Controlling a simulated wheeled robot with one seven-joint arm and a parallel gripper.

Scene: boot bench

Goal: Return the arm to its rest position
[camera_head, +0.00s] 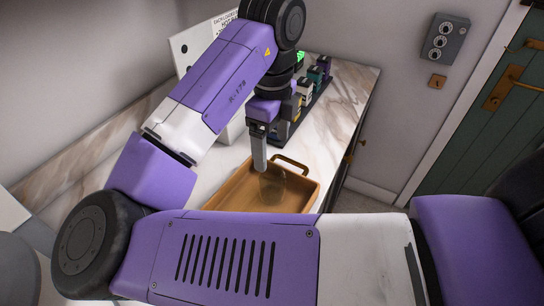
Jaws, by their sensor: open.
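My arm crosses the view in purple and white, with its elbow low at the left and its wrist at the top middle. My gripper (260,150) points down above the far part of a brown tray (222,197). One long grey finger shows clearly; the other is mostly hidden. The gripper is open. A dim, see-through rounded thing (272,187) is in the tray just below and right of the finger. I cannot tell whether they touch. My forearm hides the near part of the tray.
The tray sits on a marble counter (345,95). Behind the gripper stands a dark rack with several colored items (306,92). A white board with print (190,45) stands at the back left. A green door (500,115) and a grey wall box (446,38) are at the right.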

